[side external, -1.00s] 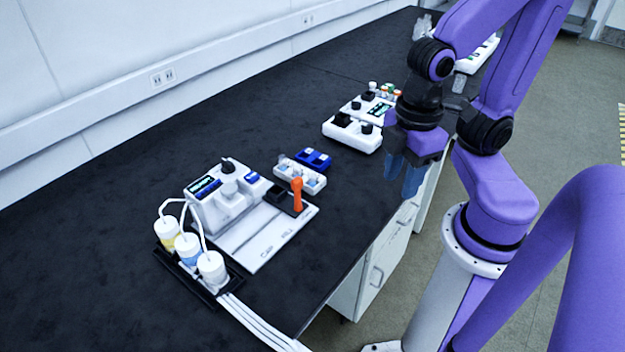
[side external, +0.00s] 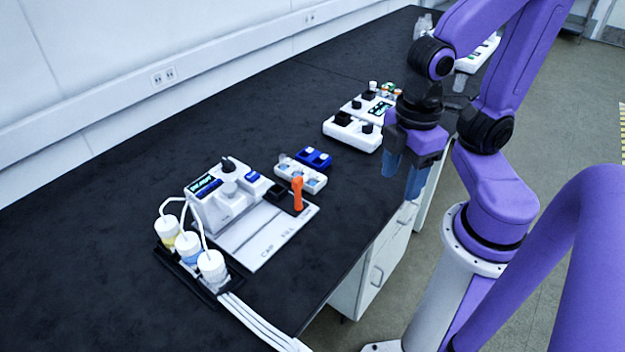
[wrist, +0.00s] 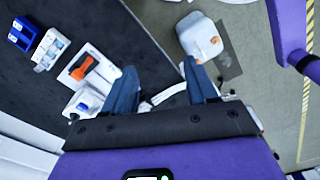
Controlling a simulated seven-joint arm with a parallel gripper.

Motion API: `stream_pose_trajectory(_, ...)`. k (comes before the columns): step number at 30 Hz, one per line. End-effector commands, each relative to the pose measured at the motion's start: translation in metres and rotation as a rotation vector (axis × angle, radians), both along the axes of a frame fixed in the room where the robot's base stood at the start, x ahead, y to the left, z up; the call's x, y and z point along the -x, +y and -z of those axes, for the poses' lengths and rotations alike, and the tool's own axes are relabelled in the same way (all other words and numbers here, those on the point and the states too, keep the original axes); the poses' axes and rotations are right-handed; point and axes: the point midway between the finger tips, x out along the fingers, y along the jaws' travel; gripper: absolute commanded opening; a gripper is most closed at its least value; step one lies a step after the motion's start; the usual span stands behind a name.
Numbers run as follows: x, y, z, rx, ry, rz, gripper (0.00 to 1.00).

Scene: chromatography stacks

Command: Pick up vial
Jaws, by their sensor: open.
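Small clear vials (side external: 313,180) appear to sit in a white rack (side external: 287,178) on the dark bench, though they are too small to make out well. The white rack also shows at the upper left of the wrist view (wrist: 40,64). My gripper (side external: 403,174) is open and empty, with its two blue fingers pointing down near the bench's front edge, to the right of the rack and apart from it. In the wrist view my gripper (wrist: 160,68) has its fingers spread, with no vial between them.
A blue rack (side external: 315,158) stands beside the white one. An orange-handled tool (side external: 297,193) stands near a white device (side external: 220,205). Capped bottles (side external: 212,266) with tubes sit at front left. Another white device (side external: 352,135) stands farther back. The bench's left side is clear.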

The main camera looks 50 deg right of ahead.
Motion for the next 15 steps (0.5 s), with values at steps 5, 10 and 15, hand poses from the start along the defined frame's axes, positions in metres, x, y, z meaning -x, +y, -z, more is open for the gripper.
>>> stream_pose_trajectory(5, -0.024, 0.007, 0.001, 0.005, -0.001, -0.026, 0.57)
stream_pose_trajectory(10, -0.077, 0.012, 0.005, 0.014, -0.002, -0.097, 0.57)
stream_pose_trajectory(15, -0.137, 0.003, 0.014, 0.021, -0.001, -0.178, 0.57)
